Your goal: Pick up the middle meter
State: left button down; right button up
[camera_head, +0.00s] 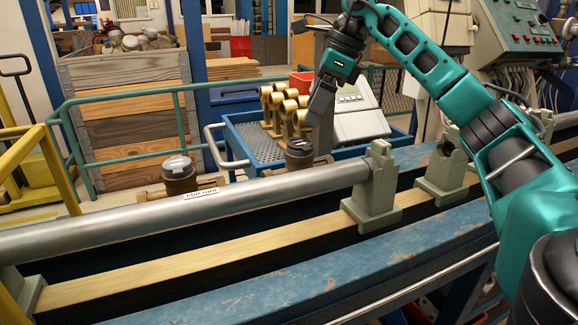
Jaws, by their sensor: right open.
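Two meters with brass-brown bodies and round lids show behind the long grey pipe. One meter (180,178) is left of centre, with a pale grey lid. The other meter (299,157) is near the centre, with a dark lid. Both look upright. I cannot see a third meter clearly, so I cannot tell for certain which is the middle one. My right gripper (318,118) points down just above and slightly right of the central meter, apart from it and holding nothing I can see. It is open, though its fingers overlap in this view. My left gripper is not in view.
The grey pipe (260,192) and green-grey clamp blocks (374,195) stand in front of the meters. A blue trolley (237,128) with brass fittings (272,108) is behind. A wooden crate (130,100) and green railing are at left; a control panel (520,35) is upper right.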

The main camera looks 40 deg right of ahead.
aim_at(302, 142)
jog(key=b+x, duration=0.1)
jog(key=x, duration=0.5)
jog(key=shift+s+f, duration=0.1)
jog(key=shift+s, duration=0.05)
jog(key=b+x, duration=0.1)
jog(key=x, duration=0.1)
jog(key=b+x, duration=0.1)
jog(key=x, duration=0.1)
jog(key=shift+d+f, duration=0.15)
jog(key=shift+f, duration=0.75)
jog(key=shift+a, duration=0.2)
jog(key=shift+c, duration=0.2)
jog(key=c, duration=1.4)
jog(key=shift+r, duration=0.15)
jog(key=shift+c, duration=0.5)
